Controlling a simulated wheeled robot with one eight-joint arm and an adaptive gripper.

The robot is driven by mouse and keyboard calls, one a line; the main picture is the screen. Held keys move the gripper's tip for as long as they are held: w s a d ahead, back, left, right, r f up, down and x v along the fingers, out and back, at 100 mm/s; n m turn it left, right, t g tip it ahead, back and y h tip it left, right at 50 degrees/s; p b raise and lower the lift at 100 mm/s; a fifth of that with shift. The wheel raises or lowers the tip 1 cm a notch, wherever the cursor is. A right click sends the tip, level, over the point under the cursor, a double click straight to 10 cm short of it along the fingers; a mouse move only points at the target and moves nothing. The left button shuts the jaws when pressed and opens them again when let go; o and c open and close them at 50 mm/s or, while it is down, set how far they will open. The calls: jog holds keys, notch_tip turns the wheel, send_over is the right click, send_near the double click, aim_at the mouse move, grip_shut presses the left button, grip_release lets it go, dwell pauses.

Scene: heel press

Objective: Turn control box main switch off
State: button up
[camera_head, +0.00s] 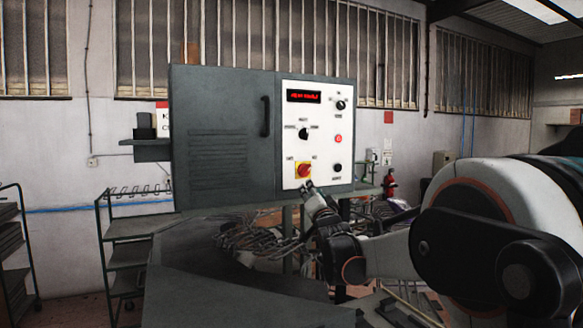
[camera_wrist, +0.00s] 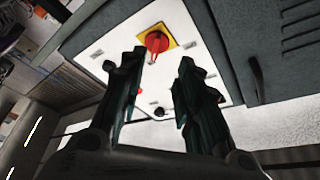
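The control box (camera_head: 222,135) is a dark grey cabinet with a white panel (camera_head: 318,118) on its right side. The main switch (camera_head: 304,170) is a red rotary knob on a yellow square at the panel's lower left. In the wrist view the red main switch (camera_wrist: 157,41) shows beyond the fingertips, nearer the left finger. My gripper (camera_head: 309,187) is just below the switch in the head view. In the wrist view my gripper (camera_wrist: 162,62) has its two fingers apart with nothing between them. Whether a fingertip touches the switch I cannot tell.
The panel also has a lit red display (camera_head: 304,96), black knobs (camera_head: 303,133) and a red button (camera_head: 338,139). The cabinet door has a dark handle (camera_head: 265,116). A cart (camera_head: 130,228) stands at the left. A grey surface (camera_head: 215,285) lies below the box.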

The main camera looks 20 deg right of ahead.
aim_at(307, 172)
jog(key=x, duration=0.4)
jog(key=d+p+x, duration=0.1)
jog(key=x, duration=0.4)
jog(key=p+x, duration=0.1)
jog(key=x, duration=0.4)
jog(key=shift+d+r, duration=0.25)
jog(key=shift+r, duration=0.1)
jog(key=shift+s, duration=0.1)
grip_shut()
